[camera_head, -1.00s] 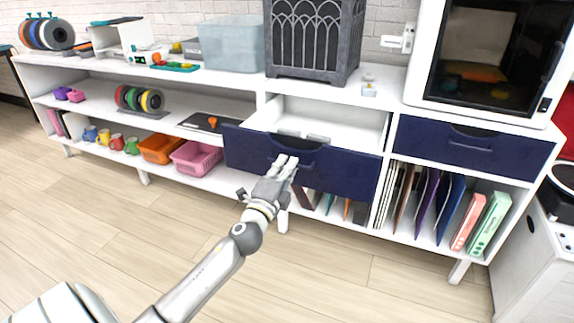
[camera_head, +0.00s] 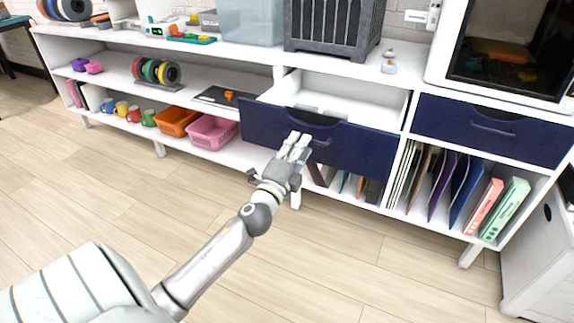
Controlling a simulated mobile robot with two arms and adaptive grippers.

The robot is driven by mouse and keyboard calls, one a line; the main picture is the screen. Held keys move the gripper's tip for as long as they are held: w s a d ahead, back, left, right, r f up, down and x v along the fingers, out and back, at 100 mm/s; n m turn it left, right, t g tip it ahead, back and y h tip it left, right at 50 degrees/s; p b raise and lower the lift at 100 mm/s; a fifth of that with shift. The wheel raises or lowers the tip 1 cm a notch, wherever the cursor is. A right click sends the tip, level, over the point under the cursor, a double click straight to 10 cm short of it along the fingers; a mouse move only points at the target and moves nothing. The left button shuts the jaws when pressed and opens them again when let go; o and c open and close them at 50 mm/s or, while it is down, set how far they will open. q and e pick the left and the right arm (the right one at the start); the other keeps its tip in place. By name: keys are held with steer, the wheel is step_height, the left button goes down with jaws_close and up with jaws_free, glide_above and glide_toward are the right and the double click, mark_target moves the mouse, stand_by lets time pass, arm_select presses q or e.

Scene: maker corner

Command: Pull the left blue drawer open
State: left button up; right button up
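The left blue drawer (camera_head: 352,153) stands well pulled out of the white shelf unit, and its white inside with some grey items shows from above. The right blue drawer (camera_head: 480,143) is closed. My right gripper is not in view.
The white shelf unit (camera_head: 468,254) holds upright folders (camera_head: 440,185), a pink basket (camera_head: 212,130), an orange basket (camera_head: 176,119) and filament spools (camera_head: 157,72). A dark cabinet-like box (camera_head: 333,25) stands on top. The wooden floor (camera_head: 110,195) in front is clear.

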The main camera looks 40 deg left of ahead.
arm_select(q)
steer(key=v, duration=0.9)
steer(key=shift+s, duration=0.4)
steer(key=shift+d, duration=0.1)
